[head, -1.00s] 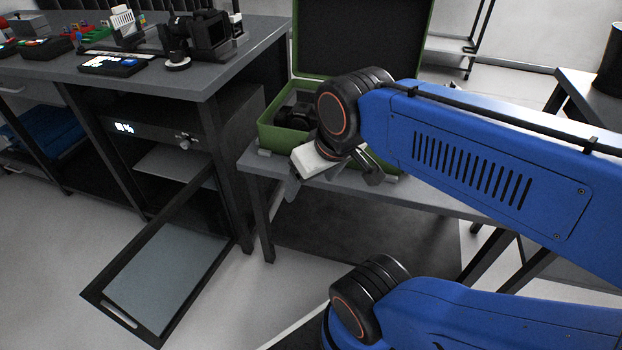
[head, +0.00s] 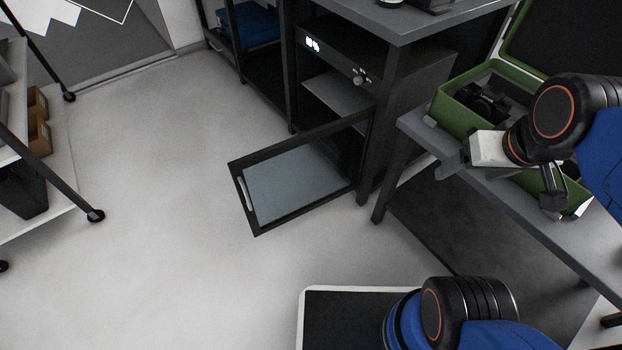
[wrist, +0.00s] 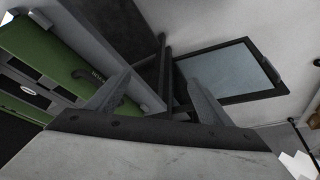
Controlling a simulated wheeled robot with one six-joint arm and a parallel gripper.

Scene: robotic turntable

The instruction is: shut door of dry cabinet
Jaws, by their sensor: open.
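The dry cabinet (head: 350,45) stands under the workbench in the head view, with a lit display and a knob on its front. Its door (head: 237,185) has a dark frame, a pale glass pane and a light handle at its outer end, and it hangs wide open. In the wrist view the door (wrist: 232,98) shows at the upper right, beyond the fingers. My gripper (head: 508,180) is open and empty beside the green case, to the right of the door and apart from it. In the wrist view the gripper's two fingers (wrist: 155,92) are spread.
A green case (head: 455,118) with a camera (head: 488,104) in it stands open on a low table (head: 540,222), close to my gripper. A shelf rack (head: 12,220) is at the left. The floor left of the door is clear.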

